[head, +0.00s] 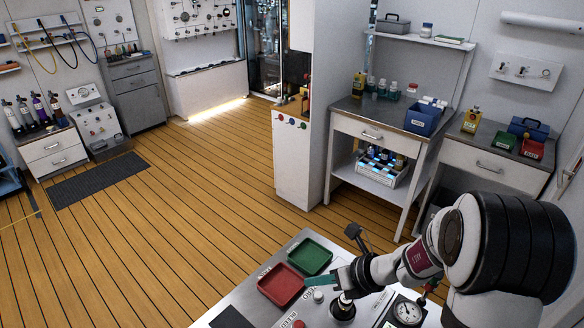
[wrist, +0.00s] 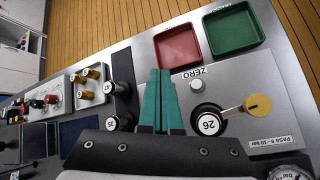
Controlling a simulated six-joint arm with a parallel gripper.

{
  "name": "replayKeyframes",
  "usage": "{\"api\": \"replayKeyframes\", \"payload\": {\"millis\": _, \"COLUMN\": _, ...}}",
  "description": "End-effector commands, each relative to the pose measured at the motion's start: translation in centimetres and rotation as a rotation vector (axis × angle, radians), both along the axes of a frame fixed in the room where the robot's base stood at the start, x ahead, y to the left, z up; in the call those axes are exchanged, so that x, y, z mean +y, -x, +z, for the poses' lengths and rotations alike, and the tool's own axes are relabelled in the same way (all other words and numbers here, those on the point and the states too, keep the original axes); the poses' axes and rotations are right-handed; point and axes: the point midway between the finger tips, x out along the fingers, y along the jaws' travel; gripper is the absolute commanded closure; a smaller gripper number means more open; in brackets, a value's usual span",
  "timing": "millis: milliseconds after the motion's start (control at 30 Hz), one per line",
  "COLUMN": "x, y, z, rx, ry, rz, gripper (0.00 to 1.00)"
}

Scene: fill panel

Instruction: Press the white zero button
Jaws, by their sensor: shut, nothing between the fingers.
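The white zero button (wrist: 197,86) is a small round knob on the grey panel, with the label ZERO printed beside it. It also shows in the head view (head: 318,296), close to my gripper's fingers. My gripper (wrist: 160,75) has teal fingers that are shut together with nothing between them. In the wrist view the fingertips lie to the left of the button, apart from it in the picture. In the head view the teal fingers (head: 318,282) appear just behind the button. I cannot tell how high they are above the panel.
A red tray (wrist: 178,47) and a green tray (wrist: 234,28) sit at the panel's edge. A black knob marked 26 (wrist: 208,123) with a yellow-ended lever stands close to the button. A gauge (head: 407,311) and several brass fittings (wrist: 92,73) are also on the panel.

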Motion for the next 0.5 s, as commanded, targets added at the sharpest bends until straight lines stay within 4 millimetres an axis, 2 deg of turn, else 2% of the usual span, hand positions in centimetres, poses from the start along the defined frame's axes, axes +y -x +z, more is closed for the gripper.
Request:
{"api": "replayKeyframes", "payload": {"millis": 33, "x": 2.0, "y": 1.8, "z": 2.6, "rx": -0.091, "ry": 0.068, "rz": 0.182, "gripper": 1.00}}
{"api": "replayKeyframes", "payload": {"millis": 67, "x": 3.3, "y": 3.7, "z": 4.3, "rx": -0.160, "ry": 0.125, "rz": 0.338, "gripper": 1.00}}
{"api": "replayKeyframes", "payload": {"millis": 100, "x": 5.0, "y": 6.8, "z": 6.3, "rx": -0.262, "ry": 0.211, "rz": 0.574, "gripper": 1.00}}
{"api": "replayKeyframes", "payload": {"millis": 167, "x": 6.4, "y": 12.0, "z": 8.4, "rx": -0.399, "ry": 0.336, "rz": 0.929, "gripper": 1.00}}
{"api": "replayKeyframes", "payload": {"millis": 200, "x": 6.6, "y": 15.4, "z": 9.2, "rx": -0.477, "ry": 0.414, "rz": 1.153, "gripper": 1.00}}
{"api": "replayKeyframes", "payload": {"millis": 300, "x": 5.3, "y": 22.0, "z": 10.0, "rx": -0.609, "ry": 0.576, "rz": 1.621, "gripper": 1.00}}
{"api": "replayKeyframes", "payload": {"millis": 333, "x": 4.7, "y": 23.4, "z": 10.0, "rx": -0.631, "ry": 0.613, "rz": 1.732, "gripper": 1.00}}
{"api": "replayKeyframes", "payload": {"millis": 400, "x": 3.3, "y": 25.6, "z": 9.9, "rx": -0.662, "ry": 0.679, "rz": 1.927, "gripper": 1.00}}
{"api": "replayKeyframes", "payload": {"millis": 500, "x": 2.1, "y": 27.0, "z": 9.9, "rx": -0.674, "ry": 0.722, "rz": 2.067, "gripper": 1.00}}
